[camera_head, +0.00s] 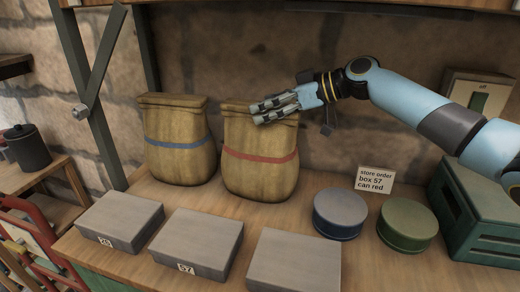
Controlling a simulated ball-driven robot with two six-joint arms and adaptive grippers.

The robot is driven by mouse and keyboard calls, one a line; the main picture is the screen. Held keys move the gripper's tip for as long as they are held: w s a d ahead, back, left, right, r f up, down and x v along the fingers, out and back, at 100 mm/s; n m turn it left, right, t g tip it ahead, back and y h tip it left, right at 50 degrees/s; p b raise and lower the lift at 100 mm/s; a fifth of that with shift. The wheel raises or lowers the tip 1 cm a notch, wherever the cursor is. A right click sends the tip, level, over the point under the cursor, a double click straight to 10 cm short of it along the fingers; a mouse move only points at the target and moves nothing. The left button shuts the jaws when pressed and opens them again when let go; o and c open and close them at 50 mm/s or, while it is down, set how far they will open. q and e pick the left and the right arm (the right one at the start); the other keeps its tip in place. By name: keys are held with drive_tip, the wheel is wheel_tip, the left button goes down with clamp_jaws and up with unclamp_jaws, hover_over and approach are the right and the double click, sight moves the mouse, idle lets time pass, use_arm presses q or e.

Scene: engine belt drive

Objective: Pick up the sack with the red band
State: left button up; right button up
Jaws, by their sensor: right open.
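The sack with the red band (258,172) stands upright on the wooden shelf, brown, with a folded top. Another brown sack with a blue band (178,150) stands just left of it. My right gripper (262,112) reaches in from the right at the height of the red-banded sack's top. Its fingers are open and lie across the sack's upper right part in the picture, hiding some of the folded top. I cannot tell whether they touch the sack. My left gripper is not in view.
Grey boxes (196,240) line the front edge, one labelled 57. A blue can (340,212), a green can (407,222) and a green crate (475,215) stand to the right. A card (375,180) stands behind the cans. A metal post rises at left.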

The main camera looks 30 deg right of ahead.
clamp_jaws()
drive_tip(key=shift+w+r, duration=0.1)
drive_tip(key=shift+r, duration=0.1)
idle(0.5)
